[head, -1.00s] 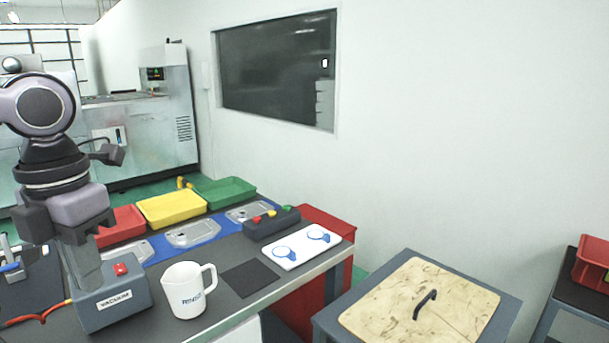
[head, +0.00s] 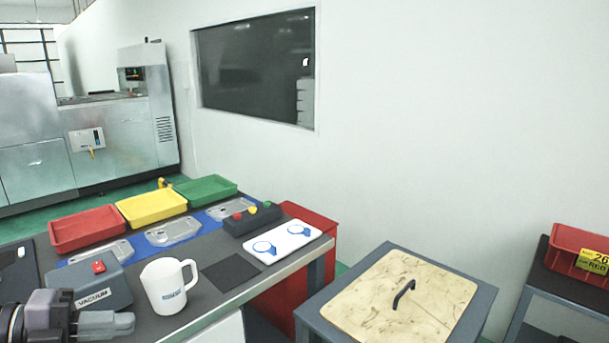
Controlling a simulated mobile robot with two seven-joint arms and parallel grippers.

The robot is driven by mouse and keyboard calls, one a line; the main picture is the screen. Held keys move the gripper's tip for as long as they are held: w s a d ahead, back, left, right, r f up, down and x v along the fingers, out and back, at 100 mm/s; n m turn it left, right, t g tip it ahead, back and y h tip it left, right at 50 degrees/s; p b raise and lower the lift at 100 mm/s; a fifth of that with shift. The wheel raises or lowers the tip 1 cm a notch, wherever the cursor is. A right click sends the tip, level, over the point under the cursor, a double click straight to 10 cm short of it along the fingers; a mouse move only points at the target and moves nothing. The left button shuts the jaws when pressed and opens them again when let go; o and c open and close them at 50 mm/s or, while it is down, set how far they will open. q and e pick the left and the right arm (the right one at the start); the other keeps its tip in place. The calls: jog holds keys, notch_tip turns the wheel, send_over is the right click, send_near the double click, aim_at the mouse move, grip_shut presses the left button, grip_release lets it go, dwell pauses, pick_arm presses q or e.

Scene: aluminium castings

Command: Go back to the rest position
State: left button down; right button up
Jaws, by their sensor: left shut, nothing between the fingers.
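My left gripper (head: 128,324) is low at the left of the head view, pointing right. It is shut and empty, in front of the grey vacuum box (head: 98,284) and to the left of the white mug (head: 168,286). The mug stands upright on the dark workbench (head: 205,307). My right gripper is not in view.
Red (head: 88,229), yellow (head: 150,207) and green (head: 207,189) trays line the bench's back, with castings on a blue mat before them. A button box (head: 252,219) and white board (head: 289,242) sit right.

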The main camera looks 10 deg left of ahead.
pick_arm(q)
jog(key=s+f+n+t+y, duration=0.3)
jog(key=f+n+t+y, duration=0.45)
jog(key=f+n, duration=1.05)
pick_arm(e)
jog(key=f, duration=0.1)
jog(key=b, duration=0.1)
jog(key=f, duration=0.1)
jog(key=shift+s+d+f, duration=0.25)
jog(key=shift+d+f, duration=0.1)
pick_arm(q)
jog(key=s+d+f+n+g+y, duration=0.1)
jog(key=s+d+f+n+g, duration=0.1)
jog(key=s+d+f+n, duration=0.1)
jog(key=s+d+f+n+g+y, duration=0.1)
jog(key=s+d+f+n+g, duration=0.2)
jog(key=s+d+f, duration=0.3)
notch_tip(320, 180, down, 4)
jog(key=d+n, duration=0.1)
jog(key=d, duration=0.1)
jog(key=shift+d+f, duration=0.15)
jog(key=shift+d, duration=0.15)
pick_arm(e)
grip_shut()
